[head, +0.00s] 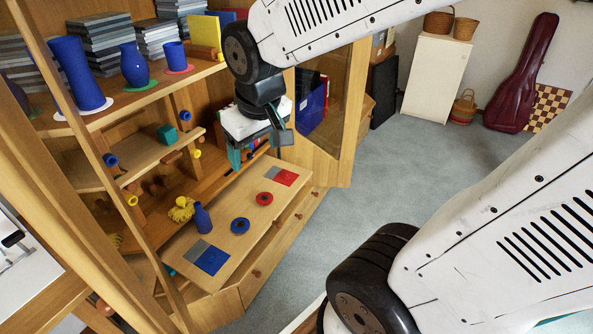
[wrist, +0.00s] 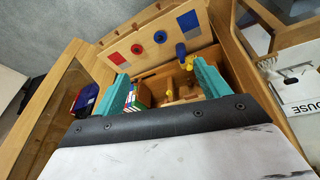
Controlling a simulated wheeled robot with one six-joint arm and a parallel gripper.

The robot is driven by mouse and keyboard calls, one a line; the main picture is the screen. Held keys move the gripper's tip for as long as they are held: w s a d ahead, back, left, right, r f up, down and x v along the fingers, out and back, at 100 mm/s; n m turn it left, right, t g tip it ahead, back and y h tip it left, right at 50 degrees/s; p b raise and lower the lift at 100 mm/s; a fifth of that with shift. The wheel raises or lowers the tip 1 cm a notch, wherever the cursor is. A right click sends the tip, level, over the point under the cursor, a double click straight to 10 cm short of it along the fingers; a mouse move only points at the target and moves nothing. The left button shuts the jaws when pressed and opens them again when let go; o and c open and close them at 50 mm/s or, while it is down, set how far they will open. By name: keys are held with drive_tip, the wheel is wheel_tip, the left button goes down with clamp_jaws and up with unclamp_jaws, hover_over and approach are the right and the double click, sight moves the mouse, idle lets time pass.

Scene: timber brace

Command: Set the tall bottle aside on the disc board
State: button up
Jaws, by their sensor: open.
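A blue bottle (head: 202,218) with a narrow neck stands upright, apparently on the wooden disc board (head: 183,243), near its edge on the cabinet side. It also shows in the wrist view (wrist: 181,51). The board carries a blue disc (head: 240,225), a red disc (head: 265,198), and blue and red squares with grey ones beside them. My gripper (head: 259,150) is open, with nothing seen between its teal fingers, above the cabinet's inner side near the board's far end. In the wrist view my gripper (wrist: 160,86) points toward the lower cabinet space; the bottle is beyond the fingers.
The upper shelf (head: 110,112) holds a tall blue vessel (head: 78,73), a blue vase (head: 134,65) and a blue cup (head: 175,56). A yellow object (head: 181,210) stands beside the bottle. An open glass door (head: 345,85) is right of my gripper. Grey floor (head: 370,190) is clear.

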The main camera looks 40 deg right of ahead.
drive_tip(key=s+a+r+g, duration=0.1)
drive_tip(key=s+r+g, duration=0.1)
drive_tip(key=s, duration=1.1)
drive_tip(key=shift+s+a+r+y, duration=0.2)
drive_tip(key=shift+a+r+y, duration=0.2)
drive_tip(key=shift+r, duration=0.05)
